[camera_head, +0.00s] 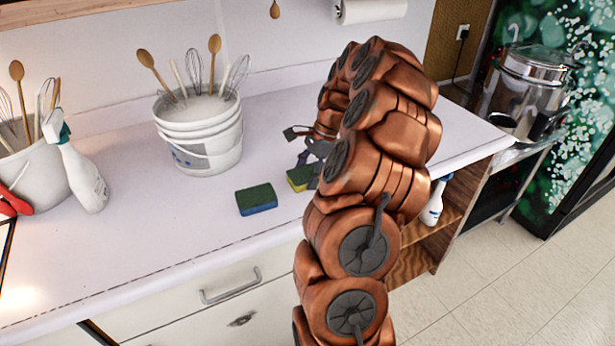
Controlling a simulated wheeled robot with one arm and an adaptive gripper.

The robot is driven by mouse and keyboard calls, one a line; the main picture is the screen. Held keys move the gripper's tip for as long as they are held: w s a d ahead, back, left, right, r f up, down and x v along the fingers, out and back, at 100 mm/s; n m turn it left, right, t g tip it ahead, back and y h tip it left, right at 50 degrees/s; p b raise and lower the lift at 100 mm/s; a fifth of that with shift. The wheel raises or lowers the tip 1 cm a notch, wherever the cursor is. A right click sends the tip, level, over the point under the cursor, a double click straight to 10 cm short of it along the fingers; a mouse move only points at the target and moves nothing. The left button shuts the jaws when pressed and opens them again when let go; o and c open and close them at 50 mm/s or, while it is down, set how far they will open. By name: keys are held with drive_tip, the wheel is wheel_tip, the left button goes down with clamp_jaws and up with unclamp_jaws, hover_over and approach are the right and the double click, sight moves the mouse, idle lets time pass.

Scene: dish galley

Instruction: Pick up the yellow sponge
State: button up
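A yellow sponge with a green top (300,178) lies on the white counter, right of the centre of the picture. My gripper (308,160) is at this sponge, above or against its right side. My copper-coloured arm hides the right part of the sponge and much of the gripper. I cannot tell whether the fingers touch the sponge or how far apart they are. A second sponge, blue with a green top (256,199), lies on the counter just left of the yellow one, with a small gap between them.
A white bucket of utensils (199,133) stands behind the sponges. A spray bottle (78,170) and another utensil bucket (38,185) stand at the left. A steel pot (528,85) is at the far right. The counter in front of the bucket is mostly free.

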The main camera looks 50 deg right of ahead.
sight(302, 174)
drive_tip(key=shift+c, duration=0.7)
drive_tip(key=shift+r+b, duration=0.5)
drive_tip(key=shift+r, duration=1.5)
drive_tip(key=s+a+b, duration=0.1)
drive_tip(key=a, duration=0.4)
drive_tip(key=s+a+r+b, duration=0.1)
drive_tip(key=a, duration=0.4)
drive_tip(key=s+a+b, duration=0.1)
drive_tip(key=s+a, duration=0.1)
drive_tip(key=a, duration=0.3)
drive_tip(key=shift+a+r, duration=0.25)
drive_tip(key=shift+o, duration=0.8)
drive_tip(key=c, duration=0.5)
drive_tip(key=shift+d, duration=0.1)
